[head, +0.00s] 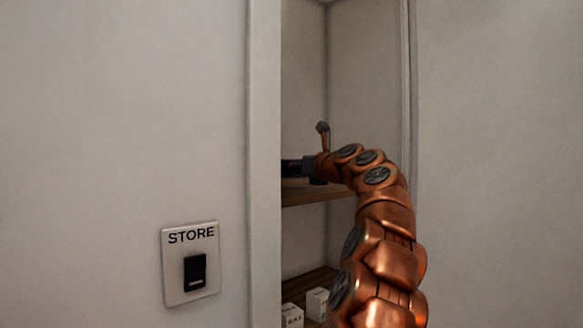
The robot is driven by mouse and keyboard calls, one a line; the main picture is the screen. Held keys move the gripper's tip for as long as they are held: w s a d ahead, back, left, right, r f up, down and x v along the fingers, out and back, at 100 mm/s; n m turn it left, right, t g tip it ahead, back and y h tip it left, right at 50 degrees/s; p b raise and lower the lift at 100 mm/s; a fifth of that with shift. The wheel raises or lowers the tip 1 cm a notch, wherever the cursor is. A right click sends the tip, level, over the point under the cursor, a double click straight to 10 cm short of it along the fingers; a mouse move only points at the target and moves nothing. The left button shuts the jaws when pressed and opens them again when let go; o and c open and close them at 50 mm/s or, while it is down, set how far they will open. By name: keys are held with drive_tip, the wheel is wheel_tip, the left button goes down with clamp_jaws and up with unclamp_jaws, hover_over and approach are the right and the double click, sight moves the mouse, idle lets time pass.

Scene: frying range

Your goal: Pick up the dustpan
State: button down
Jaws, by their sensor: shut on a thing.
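My copper arm reaches from the lower right through an opening in the wall into a recess with shelves. My dark gripper (298,168) is at the arm's far end, just above the upper shelf (315,194). It points left, and its tips are cut off from view by the edge of the opening. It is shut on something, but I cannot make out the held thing. No dustpan can be clearly told in the head view; the left part of the recess is hidden behind the wall edge.
The opening's left edge (265,120) and right edge (407,80) stand close around my arm. Small white boxes (317,303) sit on the lower shelf (300,286). A "STORE" switch plate (174,276) is on the wall at left.

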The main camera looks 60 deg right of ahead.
drive_tip(key=a+r+v, duration=0.1)
drive_tip(key=v, duration=1.3)
drive_tip(key=shift+a+r, duration=0.2)
drive_tip(key=shift+a, duration=0.2)
wheel_tip(320, 180, up, 13)
drive_tip(key=p, duration=1.3)
drive_tip(key=shift+f, duration=0.15)
